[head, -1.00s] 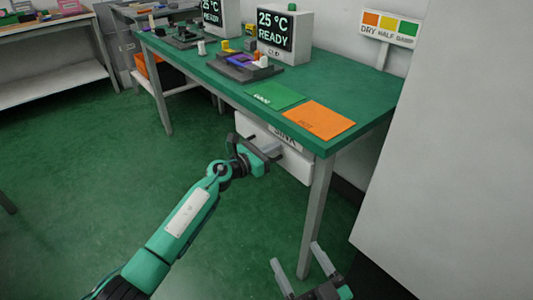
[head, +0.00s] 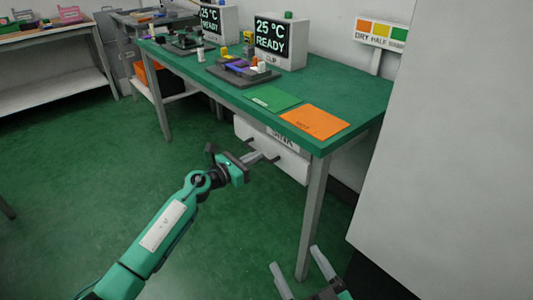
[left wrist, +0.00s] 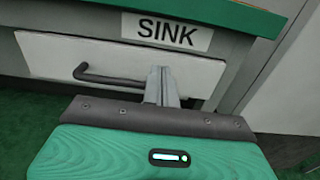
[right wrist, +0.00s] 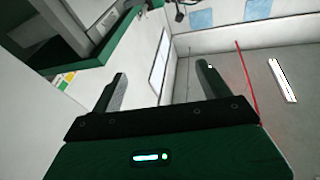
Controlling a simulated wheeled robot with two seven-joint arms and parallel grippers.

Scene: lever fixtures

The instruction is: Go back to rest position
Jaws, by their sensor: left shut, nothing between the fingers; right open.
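My left gripper (head: 262,159) is shut and empty in front of the white drawer under the green table. In the left wrist view its closed fingers (left wrist: 161,84) point toward the drawer front (left wrist: 120,62), apart from or beside the black handle (left wrist: 110,78); I cannot tell the gap exactly. The label above the drawer reads SINK (left wrist: 167,32). My right gripper (head: 297,268) is open and empty, low by the front table leg in the head view. In the right wrist view its fingers (right wrist: 160,85) stand wide apart with nothing between them.
The green table (head: 350,105) holds an orange sheet (head: 314,121), a green sheet (head: 272,98), a dark fixture (head: 240,72) and a display box (head: 282,42). A large pale panel (head: 450,160) stands at the right. The green floor (head: 90,170) at the left is clear.

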